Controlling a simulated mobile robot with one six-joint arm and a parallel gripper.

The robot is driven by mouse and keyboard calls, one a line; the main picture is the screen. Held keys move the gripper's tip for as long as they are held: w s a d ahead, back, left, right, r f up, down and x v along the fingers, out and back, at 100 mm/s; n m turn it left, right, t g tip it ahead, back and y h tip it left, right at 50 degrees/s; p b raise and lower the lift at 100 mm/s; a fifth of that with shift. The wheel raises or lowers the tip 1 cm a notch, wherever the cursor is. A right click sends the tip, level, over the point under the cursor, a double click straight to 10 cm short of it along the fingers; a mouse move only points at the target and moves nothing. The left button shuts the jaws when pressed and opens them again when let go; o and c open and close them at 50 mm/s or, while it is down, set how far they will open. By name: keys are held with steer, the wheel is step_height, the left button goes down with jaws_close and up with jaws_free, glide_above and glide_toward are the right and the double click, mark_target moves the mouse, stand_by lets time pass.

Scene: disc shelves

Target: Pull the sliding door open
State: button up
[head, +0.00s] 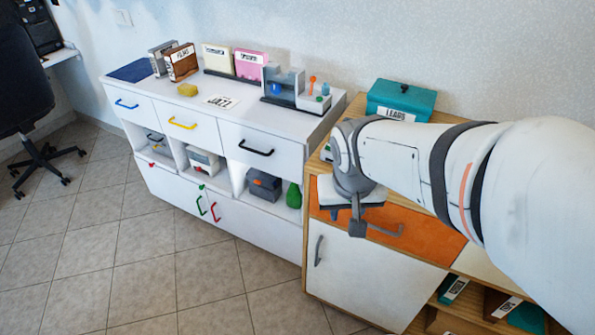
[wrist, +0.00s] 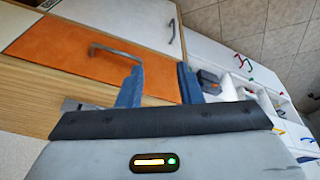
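A white door (head: 360,270) with a grey upright handle (head: 318,250) is closed on the front of the wooden cabinet, below the orange panel; which front is the sliding door is not marked. In the wrist view the white door (wrist: 110,20) shows at the top with its handle (wrist: 172,30). The orange panel (head: 415,232) has a grey bar handle (wrist: 115,52). My gripper (head: 358,222) is in front of the orange panel, above the white door. Its two blue fingers (wrist: 158,82) are apart with nothing visible between them; the left finger overlaps the bar handle's end in view.
A white cabinet (head: 280,222) at the left has drawers, open bays and low fronts with green and red handles. A teal box (head: 400,100) sits on the wooden cabinet. Binders (head: 455,288) stand in open bays right of the white door.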

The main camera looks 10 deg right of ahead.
steer(key=w+f+m+b, duration=0.1)
steer(key=w+f+b, duration=0.4)
steer(key=f, duration=0.4)
steer(key=w+f+m+b, duration=0.1)
steer(key=w+f+b, duration=0.1)
steer(key=f+b, duration=0.55)
steer(key=m+t+b, duration=0.1)
steer(key=m+b, duration=0.1)
steer(key=b, duration=0.9)
glide_above(317, 252)
steer(key=s+a, duration=0.1)
steer(key=s, duration=0.1)
step_height(317, 252, down, 19)
steer(key=shift+h, duration=0.4)
steer(key=b+x, duration=0.3)
steer(key=x, duration=0.4)
steer(key=shift+w+f, duration=0.15)
steer(key=shift+f, duration=0.25)
jaws_close()
